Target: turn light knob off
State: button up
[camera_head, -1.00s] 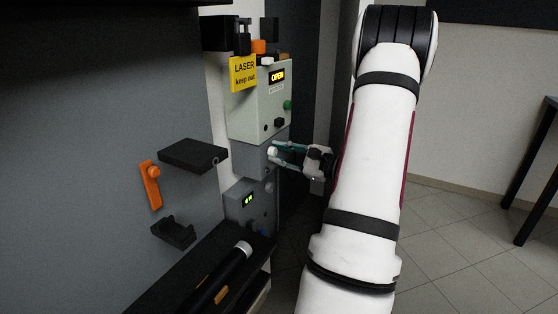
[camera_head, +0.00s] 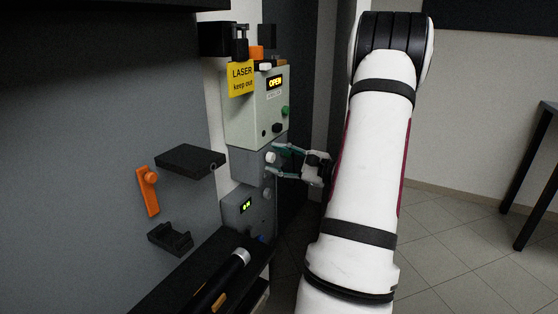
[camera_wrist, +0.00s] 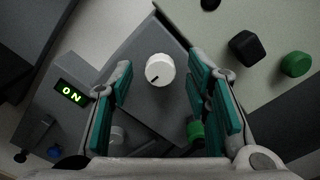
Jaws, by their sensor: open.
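A white round knob (camera_head: 271,157) sits on the front of a grey box on the wall. In the wrist view the knob (camera_wrist: 160,70) has a dark mark on its lower left edge. My gripper (camera_head: 275,159) is open, with its teal-padded fingers spread apart. In the wrist view the fingers (camera_wrist: 160,88) flank the knob with a visible gap on each side. A small display (camera_wrist: 71,92) on the box below reads ON in green; it also shows in the head view (camera_head: 246,205).
Above the knob is a pale control box (camera_head: 252,110) with an OPEN display, a green button (camera_head: 285,111) and a black knob (camera_head: 277,128). A yellow laser sign (camera_head: 241,79) hangs there. A dark shelf (camera_head: 200,290) with a black cylinder lies below.

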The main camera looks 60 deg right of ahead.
jog(key=s, duration=1.2)
jog(key=shift+d, duration=0.45)
